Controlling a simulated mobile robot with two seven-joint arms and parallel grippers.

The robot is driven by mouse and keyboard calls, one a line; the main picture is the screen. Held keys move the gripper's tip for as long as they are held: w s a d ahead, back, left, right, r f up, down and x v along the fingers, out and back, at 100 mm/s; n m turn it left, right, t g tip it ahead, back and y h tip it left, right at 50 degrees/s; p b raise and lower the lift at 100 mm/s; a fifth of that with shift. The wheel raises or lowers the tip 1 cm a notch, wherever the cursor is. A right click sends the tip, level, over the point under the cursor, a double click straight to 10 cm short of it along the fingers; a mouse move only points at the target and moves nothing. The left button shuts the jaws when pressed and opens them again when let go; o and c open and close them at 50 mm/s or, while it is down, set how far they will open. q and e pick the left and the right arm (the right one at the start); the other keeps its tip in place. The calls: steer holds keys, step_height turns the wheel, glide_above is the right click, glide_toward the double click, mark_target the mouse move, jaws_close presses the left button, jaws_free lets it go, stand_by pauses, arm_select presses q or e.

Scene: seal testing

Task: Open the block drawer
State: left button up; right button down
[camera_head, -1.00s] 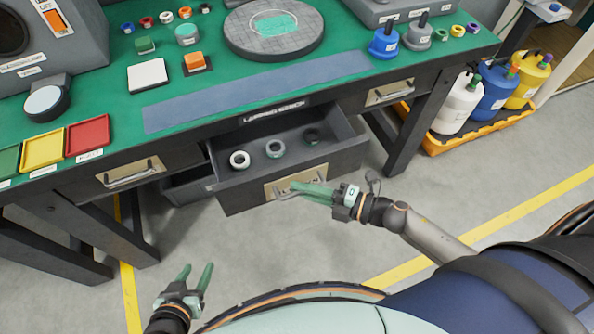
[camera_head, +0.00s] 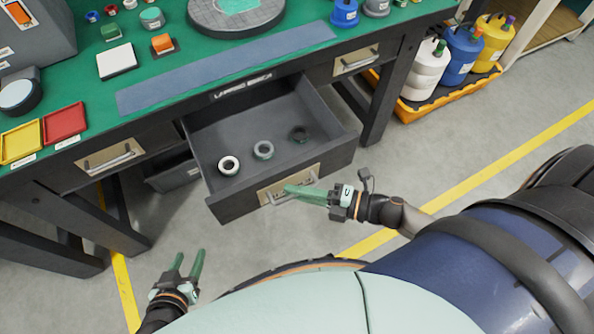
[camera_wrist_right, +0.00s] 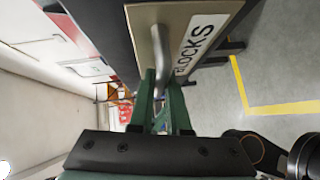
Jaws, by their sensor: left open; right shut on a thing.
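The block drawer (camera_head: 232,207) is a dark grey drawer under the green-topped bench, standing well out with its inside in view. Two pale rings (camera_head: 228,166) (camera_head: 263,150) and a dark ring (camera_head: 299,134) lie in it. Its plate reads "BLOCKS" (camera_wrist_right: 196,42) in the right wrist view. My right gripper (camera_head: 303,191) is shut on the drawer's metal handle (camera_head: 277,199); the handle (camera_wrist_right: 160,50) also shows between its green fingers in the wrist view. My left gripper (camera_head: 189,257) is open and empty, low at the left, apart from the bench.
Closed drawers with handles flank it at left (camera_head: 110,158) and right (camera_head: 356,62). A lower drawer (camera_head: 172,175) stands slightly out beneath. Bench legs (camera_head: 380,110) stand on both sides. An orange tray (camera_head: 425,108) with several colored containers is at right. Floor before the drawer is clear.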

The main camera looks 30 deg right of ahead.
steer(key=c, duration=0.9)
jaws_free()
steer(key=v, duration=1.2)
steer(key=shift+s+d, duration=0.2)
steer(key=shift+s, duration=0.05)
